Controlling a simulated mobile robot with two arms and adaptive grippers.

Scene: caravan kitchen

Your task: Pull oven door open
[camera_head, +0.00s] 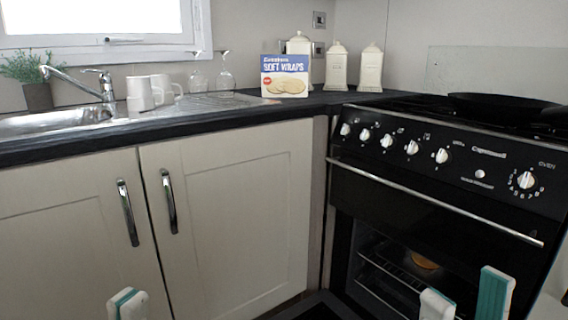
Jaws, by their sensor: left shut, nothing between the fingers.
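The black oven (445,165) stands at the right with a row of white knobs and a long silver handle (430,200) across its upper door. Below this the lower compartment is open, showing wire racks and a round orange-brown item (424,259) inside. A dark panel (318,307), apparently the lower oven door, stands out to the left of the opening; most of it is below the frame. My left gripper (127,303) is shut and empty at the bottom left, before the cupboards. My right gripper (466,298) has its two fingers apart in front of the open compartment, with nothing visible between them.
Cream cupboards (232,215) with silver handles fill the left. The dark worktop (220,119) holds a sink, mugs, upturned glasses, a soft wraps box (285,77) and cream canisters (338,68). A black pan (505,106) sits on the hob.

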